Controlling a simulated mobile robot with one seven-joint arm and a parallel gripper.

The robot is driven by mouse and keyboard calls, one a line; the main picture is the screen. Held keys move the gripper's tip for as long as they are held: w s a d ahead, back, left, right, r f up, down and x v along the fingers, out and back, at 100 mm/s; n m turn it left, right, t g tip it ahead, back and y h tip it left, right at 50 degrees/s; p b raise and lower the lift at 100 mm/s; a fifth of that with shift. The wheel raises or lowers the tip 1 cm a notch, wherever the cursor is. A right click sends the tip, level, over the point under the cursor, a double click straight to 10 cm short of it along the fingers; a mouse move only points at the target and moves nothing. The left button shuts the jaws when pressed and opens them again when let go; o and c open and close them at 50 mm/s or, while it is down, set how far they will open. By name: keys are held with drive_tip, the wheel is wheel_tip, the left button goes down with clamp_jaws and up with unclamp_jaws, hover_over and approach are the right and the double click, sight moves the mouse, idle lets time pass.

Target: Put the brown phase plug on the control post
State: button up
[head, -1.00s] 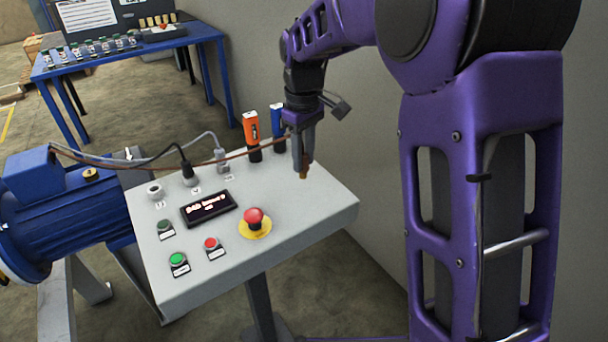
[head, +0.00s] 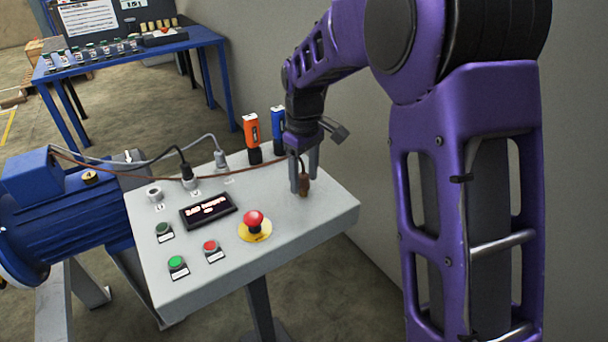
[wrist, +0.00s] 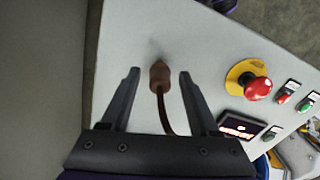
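The brown phase plug (head: 304,187) is at the right part of the control post's sloping grey top (head: 290,218), its cable running up and left. It looks roughly upright; whether it touches the surface is hard to tell. My gripper (head: 303,181) is open around it. In the wrist view the plug (wrist: 159,78) sits between the spread fingers (wrist: 159,72) with a gap on both sides. A black plug (head: 188,176) and a grey plug (head: 221,160) stand in sockets at the post's back left. A round socket (head: 154,192) left of them has no plug.
An orange tool (head: 252,138) and a blue tool (head: 278,128) stand at the post's back edge. A red emergency button (head: 254,220), a lit display (head: 208,211) and green and red buttons sit in front. A blue motor (head: 75,220) is left; a wall is right.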

sight(303, 174)
drive_tip(key=shift+r, duration=0.1)
wheel_tip(303, 174, up, 12)
drive_tip(key=p, duration=0.2)
idle(0.3)
drive_tip(key=shift+a+r, duration=0.1)
